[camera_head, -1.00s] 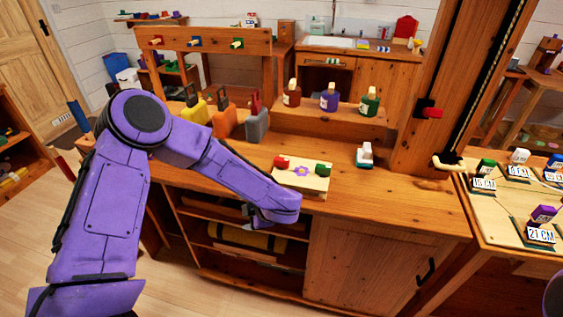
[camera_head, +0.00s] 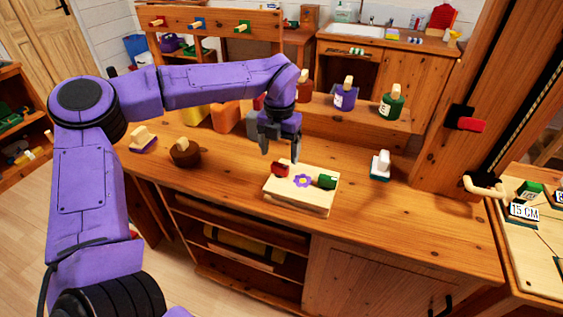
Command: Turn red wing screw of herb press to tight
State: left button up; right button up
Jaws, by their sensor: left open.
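The herb press (camera_head: 297,205) is a pale wooden block near the front edge of the wooden counter, with a purple flower on its top. The red wing screw (camera_head: 281,170) stands at its left and a green wing screw (camera_head: 325,181) at its right. My left gripper (camera_head: 280,153) is open and points down just above and behind the red screw. Whether it touches the screw cannot be told. My right gripper is not in view.
Purple (camera_head: 344,97) and green (camera_head: 391,102) bottles stand on a raised shelf behind. A white-topped stamp-like block (camera_head: 380,164) stands to the right. A brown round object (camera_head: 185,153) sits at the left.

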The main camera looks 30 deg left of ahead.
aim_at(280, 165)
pick_arm(q)
notch_tip(280, 165, down, 5)
jog(key=shift+w+f, duration=0.1)
jog(key=shift+c, duration=0.4)
jog(key=c, duration=0.9)
